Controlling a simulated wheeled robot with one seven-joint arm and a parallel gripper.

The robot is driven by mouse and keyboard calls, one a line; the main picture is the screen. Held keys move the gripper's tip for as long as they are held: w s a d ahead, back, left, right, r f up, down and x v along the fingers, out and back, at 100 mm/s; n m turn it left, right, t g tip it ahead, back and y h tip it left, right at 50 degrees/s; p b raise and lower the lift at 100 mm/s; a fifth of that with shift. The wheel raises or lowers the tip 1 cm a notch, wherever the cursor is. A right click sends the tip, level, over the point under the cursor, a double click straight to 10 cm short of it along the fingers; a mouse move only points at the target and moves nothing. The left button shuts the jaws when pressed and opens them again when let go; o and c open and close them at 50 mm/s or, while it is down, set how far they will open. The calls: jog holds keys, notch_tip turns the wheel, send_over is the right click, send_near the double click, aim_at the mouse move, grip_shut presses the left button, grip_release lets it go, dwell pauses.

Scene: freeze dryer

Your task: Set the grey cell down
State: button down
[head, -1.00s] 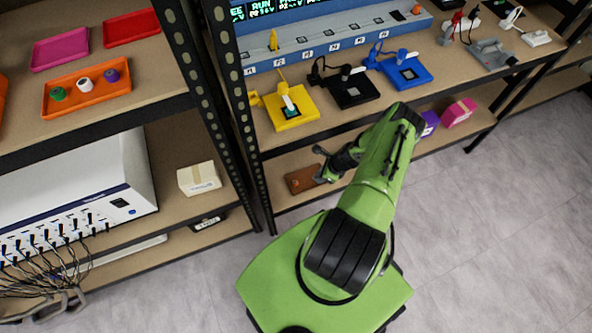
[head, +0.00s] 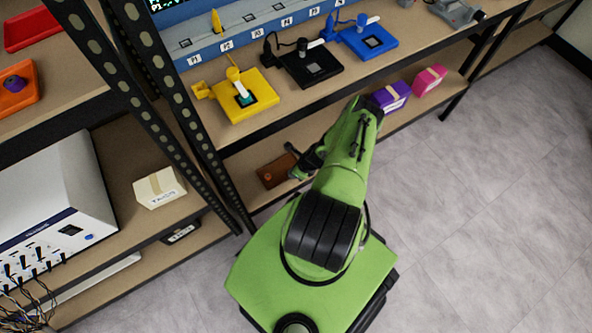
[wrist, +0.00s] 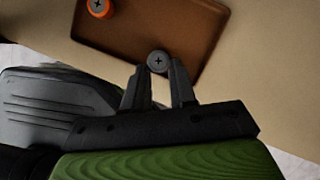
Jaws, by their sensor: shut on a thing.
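My gripper (wrist: 157,68) is shut on the grey cell (wrist: 158,60), a small round piece with a dark cross on top, held between the fingertips. In the wrist view the cell shows over the near edge of a brown tray (wrist: 165,30); I cannot tell whether it touches the tray. An orange cell (wrist: 99,7) with a grey top sits at the tray's left. In the head view the brown tray (head: 271,175) lies on the lower shelf, with my gripper (head: 291,160) close beside it; the grey cell cannot be made out there.
The upper shelf above my arm carries yellow (head: 253,109), black (head: 322,76) and blue (head: 383,47) stations. Purple (head: 391,96) and pink (head: 430,79) boxes stand farther right on the lower shelf. A rack post (head: 200,150) stands left of the tray. The lower shelf between tray and purple box is partly hidden by my arm.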

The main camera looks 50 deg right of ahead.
jog(key=shift+f, duration=0.1)
jog(key=c, duration=0.9)
grip_release()
jog(key=p+v, duration=0.5)
jog(key=v, duration=0.7)
jog(key=shift+r, duration=0.2)
jog(key=shift+s+f, duration=0.1)
